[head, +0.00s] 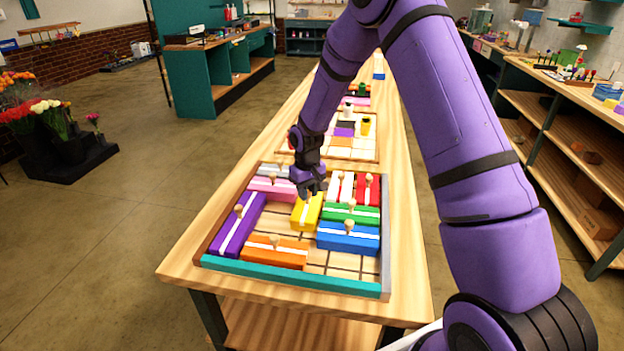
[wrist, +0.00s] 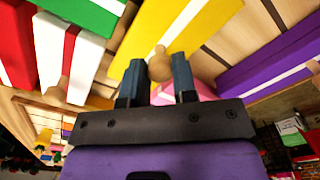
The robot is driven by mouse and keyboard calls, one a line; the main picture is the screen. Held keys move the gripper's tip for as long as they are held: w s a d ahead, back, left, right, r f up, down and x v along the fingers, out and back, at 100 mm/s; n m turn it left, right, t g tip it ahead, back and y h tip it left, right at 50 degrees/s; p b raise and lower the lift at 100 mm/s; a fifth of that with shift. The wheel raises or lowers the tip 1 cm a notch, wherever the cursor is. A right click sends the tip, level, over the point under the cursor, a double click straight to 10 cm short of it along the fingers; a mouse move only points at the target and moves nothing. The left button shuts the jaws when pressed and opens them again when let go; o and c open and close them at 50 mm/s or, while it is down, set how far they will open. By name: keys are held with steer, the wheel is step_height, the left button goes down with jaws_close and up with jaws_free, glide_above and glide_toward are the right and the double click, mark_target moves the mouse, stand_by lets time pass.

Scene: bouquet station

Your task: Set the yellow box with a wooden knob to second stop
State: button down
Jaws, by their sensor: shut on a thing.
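The yellow box (head: 306,212) with a white stripe lies in the middle of a wooden sliding-block tray (head: 340,286). It also shows in the wrist view (wrist: 150,35). Its round wooden knob (wrist: 160,66) sits between the two fingers of my gripper (wrist: 157,82), which is shut on it. In the head view my gripper (head: 310,190) is over the far end of the yellow box and hides the knob there. Any stop marks cannot be made out.
A purple box (head: 237,226) lies left, an orange box (head: 274,251) in front, and blue (head: 348,238) and green (head: 351,215) boxes right. Red and white boxes (head: 367,190) and a pink box (head: 271,188) lie farther back. Bare slots show between the orange and yellow boxes and at front right.

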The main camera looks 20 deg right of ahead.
mark_target(304, 216)
steer(key=s+a, duration=0.2)
steer(key=s, duration=0.1)
steer(key=s+a, duration=0.1)
steer(key=shift+s+a, duration=0.1)
steer(key=shift+s, duration=0.3)
steer(key=c, duration=0.9)
jaws_free()
step_height(304, 216, up, 11)
steer(key=shift+f, duration=0.1)
